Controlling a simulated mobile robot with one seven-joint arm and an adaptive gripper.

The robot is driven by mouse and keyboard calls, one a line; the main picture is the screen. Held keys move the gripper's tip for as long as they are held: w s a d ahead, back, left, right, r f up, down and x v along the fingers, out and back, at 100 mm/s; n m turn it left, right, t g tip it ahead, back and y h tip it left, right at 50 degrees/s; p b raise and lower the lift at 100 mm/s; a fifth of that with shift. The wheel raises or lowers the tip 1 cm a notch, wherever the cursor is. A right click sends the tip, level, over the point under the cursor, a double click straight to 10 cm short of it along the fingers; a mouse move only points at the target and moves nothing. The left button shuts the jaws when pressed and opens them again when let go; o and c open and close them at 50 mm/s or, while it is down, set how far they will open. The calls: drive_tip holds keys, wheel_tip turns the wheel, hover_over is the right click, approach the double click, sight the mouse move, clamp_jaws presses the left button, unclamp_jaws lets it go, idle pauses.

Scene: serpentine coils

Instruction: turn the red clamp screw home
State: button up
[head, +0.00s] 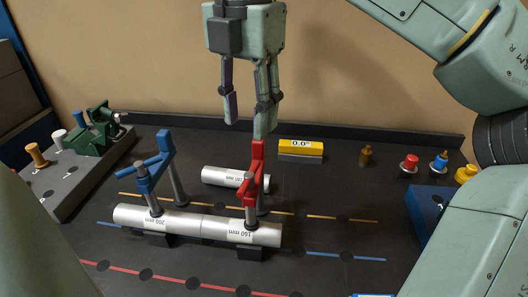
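The red clamp (258,158) stands upright near the middle of the dark table in the head view. Its grey screw (250,210) points down onto the silver tube marked 160 mm (263,235). I cannot tell whether the screw tip presses on the tube. My gripper (248,124) hangs above the red clamp, fingers pointing down and apart, with nothing between them. Its right fingertip overlaps the top of the red post in the picture; I cannot tell whether they touch.
A blue clamp (146,180) stands to the left over a longer silver tube (130,216). Another tube (219,177) lies behind. A yellow block reading 0.0° (301,148) stands behind right. A grey stand with a green vise (91,139) is at left. Coloured knobs (410,164) are at right.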

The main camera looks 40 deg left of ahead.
sight(249, 175)
drive_tip(key=f, duration=0.5)
drive_tip(key=f+b, duration=0.1)
drive_tip(key=f, duration=0.4)
drive_tip(key=shift+s+f, duration=0.2)
drive_tip(key=shift+f, duration=0.05)
drive_tip(key=shift+c, duration=0.5)
clamp_jaws()
